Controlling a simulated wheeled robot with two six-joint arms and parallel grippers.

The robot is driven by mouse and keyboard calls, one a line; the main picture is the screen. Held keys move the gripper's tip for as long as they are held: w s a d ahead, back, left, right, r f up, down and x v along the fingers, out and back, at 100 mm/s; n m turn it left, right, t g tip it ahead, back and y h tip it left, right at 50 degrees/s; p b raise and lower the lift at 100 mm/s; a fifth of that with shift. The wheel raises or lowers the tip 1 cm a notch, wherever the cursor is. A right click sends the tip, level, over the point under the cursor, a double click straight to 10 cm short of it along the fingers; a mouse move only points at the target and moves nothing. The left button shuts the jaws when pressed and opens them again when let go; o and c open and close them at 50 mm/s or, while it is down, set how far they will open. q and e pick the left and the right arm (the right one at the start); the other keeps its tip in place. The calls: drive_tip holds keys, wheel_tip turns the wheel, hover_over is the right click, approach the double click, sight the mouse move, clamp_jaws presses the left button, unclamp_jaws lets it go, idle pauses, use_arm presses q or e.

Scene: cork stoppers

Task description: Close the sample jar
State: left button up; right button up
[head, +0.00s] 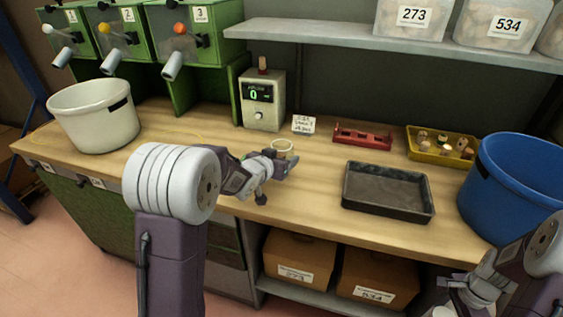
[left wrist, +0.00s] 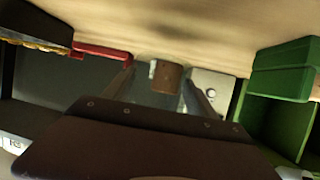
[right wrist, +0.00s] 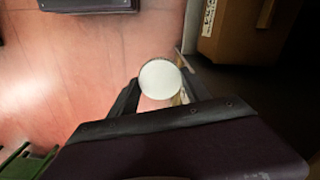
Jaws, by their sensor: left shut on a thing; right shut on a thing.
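My left gripper (head: 285,165) is shut on a small clear jar with a pale rim (head: 283,147) over the bench. In the left wrist view, the clear jar (left wrist: 143,92) is between the fingers. A brown patch (left wrist: 168,80) shows there; I cannot tell if it is inside the jar or behind it. My right gripper (right wrist: 158,88) is shut on a white round piece (right wrist: 160,78), seen face-on, that looks like a lid. It is in front of the bench, above the floor, and also shows at the bottom of the head view (head: 443,312).
A dark tray (head: 388,214), a yellow tray (head: 415,153) with several stoppers, a red rack (head: 362,142) and a blue bucket (head: 518,185) are to the right. A display box (head: 262,112) and a card (head: 303,125) stand behind. A white bucket (head: 93,125) is left.

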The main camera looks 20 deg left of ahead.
drive_tip(key=shift+f+b, duration=0.3)
drive_tip(key=shift+b, duration=0.15)
drive_tip(key=shift+r+p, duration=0.65)
use_arm(q)
drive_tip(key=s+d+r, duration=0.3)
drive_tip(key=d+r, duration=0.4)
drive_tip(key=d, duration=0.4)
drive_tip(key=shift+d+r, duration=0.15)
drive_tip(key=shift+r, duration=0.05)
use_arm(e)
drive_tip(key=shift+r, duration=0.25)
use_arm(q)
drive_tip(key=shift+s, duration=0.1)
